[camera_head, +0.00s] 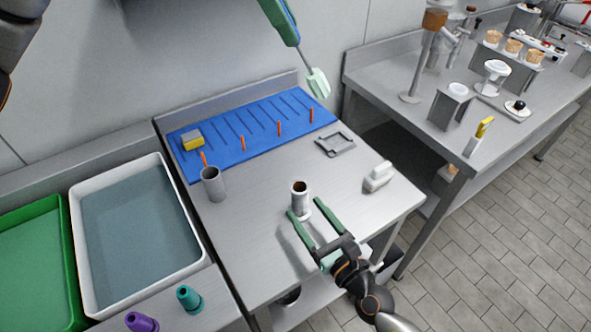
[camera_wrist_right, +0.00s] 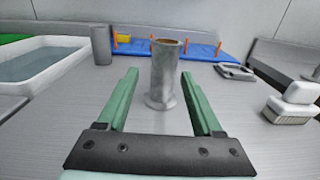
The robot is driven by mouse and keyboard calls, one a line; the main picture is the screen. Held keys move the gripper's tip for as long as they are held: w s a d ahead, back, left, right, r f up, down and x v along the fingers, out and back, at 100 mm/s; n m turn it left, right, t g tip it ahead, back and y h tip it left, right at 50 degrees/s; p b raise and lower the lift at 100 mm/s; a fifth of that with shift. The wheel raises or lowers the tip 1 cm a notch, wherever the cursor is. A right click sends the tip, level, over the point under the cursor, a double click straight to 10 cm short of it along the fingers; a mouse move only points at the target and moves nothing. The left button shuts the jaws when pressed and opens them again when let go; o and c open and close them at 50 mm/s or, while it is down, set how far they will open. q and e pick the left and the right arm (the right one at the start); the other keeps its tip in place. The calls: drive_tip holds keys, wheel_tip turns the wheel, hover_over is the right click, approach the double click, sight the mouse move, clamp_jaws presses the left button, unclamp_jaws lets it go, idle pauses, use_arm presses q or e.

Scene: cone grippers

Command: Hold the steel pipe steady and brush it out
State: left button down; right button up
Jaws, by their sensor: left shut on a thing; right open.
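The steel pipe (camera_head: 300,200), a grey upright tube with a flared foot and a brown inside, stands on the metal table. It also shows in the right wrist view (camera_wrist_right: 165,80). My right gripper (camera_head: 306,208) is open, low over the table, with its green fingers pointing at the pipe. In the right wrist view the pipe stands just ahead of the fingers, centred between them, with gaps on both sides. My left gripper (camera_head: 289,33) is high above the table's back edge, shut on a brush with a thin grey stem and pale green head (camera_head: 318,83). The brush is well clear of the pipe.
A plain grey cylinder (camera_head: 212,186) stands left of the pipe. A white block brush (camera_head: 378,177) and a grey frame (camera_head: 344,150) lie to the right. A blue rack (camera_head: 240,152) with orange pegs lines the back. A white water tub (camera_head: 201,255) stands left.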

drive_tip(key=x, duration=0.8)
drive_tip(key=shift+d, duration=0.1)
drive_tip(key=shift+s, duration=0.1)
clamp_jaws()
idle(0.8)
idle(1.1)
drive_tip(key=shift+n+g+y, duration=0.4)
drive_tip(key=shift+n+y, duration=0.2)
drive_tip(key=shift+y, duration=0.3)
drive_tip(key=shift+g, duration=0.3)
